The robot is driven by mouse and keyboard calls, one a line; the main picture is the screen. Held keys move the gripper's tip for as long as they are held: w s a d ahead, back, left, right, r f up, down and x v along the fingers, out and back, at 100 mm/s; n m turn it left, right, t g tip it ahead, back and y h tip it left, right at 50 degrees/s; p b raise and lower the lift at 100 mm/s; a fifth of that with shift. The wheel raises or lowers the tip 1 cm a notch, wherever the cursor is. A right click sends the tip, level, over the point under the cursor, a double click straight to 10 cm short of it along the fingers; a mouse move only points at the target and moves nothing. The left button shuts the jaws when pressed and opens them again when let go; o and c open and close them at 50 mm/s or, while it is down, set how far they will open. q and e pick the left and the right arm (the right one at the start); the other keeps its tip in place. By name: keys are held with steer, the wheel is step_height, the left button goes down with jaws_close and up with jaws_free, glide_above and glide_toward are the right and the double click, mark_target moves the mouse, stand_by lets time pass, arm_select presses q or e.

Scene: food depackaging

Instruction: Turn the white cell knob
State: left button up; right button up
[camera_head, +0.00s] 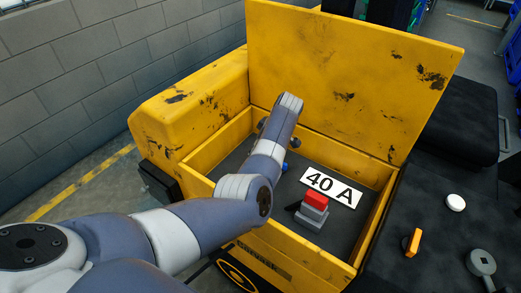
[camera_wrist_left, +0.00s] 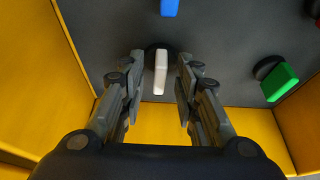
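The white cell knob (camera_wrist_left: 161,72) shows in the left wrist view as an upright white bar on a dark round base. My left gripper (camera_wrist_left: 160,76) is open, with one finger on each side of the white knob and a visible gap on both sides. I cannot tell how far the fingertips are from it in depth. In the head view my left arm reaches into the yellow box (camera_head: 201,158), and its wrist hides the white knob and most of the gripper. My right gripper is in neither view.
A blue knob (camera_wrist_left: 168,7) and a green knob (camera_wrist_left: 280,82) are near the white one. A red-topped grey block (camera_head: 315,204) stands by a "40 A" label (camera_head: 331,187). The raised yellow lid (camera_head: 350,75) stands behind. A black panel with an orange handle (camera_head: 413,242) is at right.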

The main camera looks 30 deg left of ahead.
arm_select(q)
steer(key=shift+r, duration=0.1)
steer(key=v, duration=1.1)
steer(key=shift+d+r, duration=0.2)
steer(key=shift+r, duration=0.15)
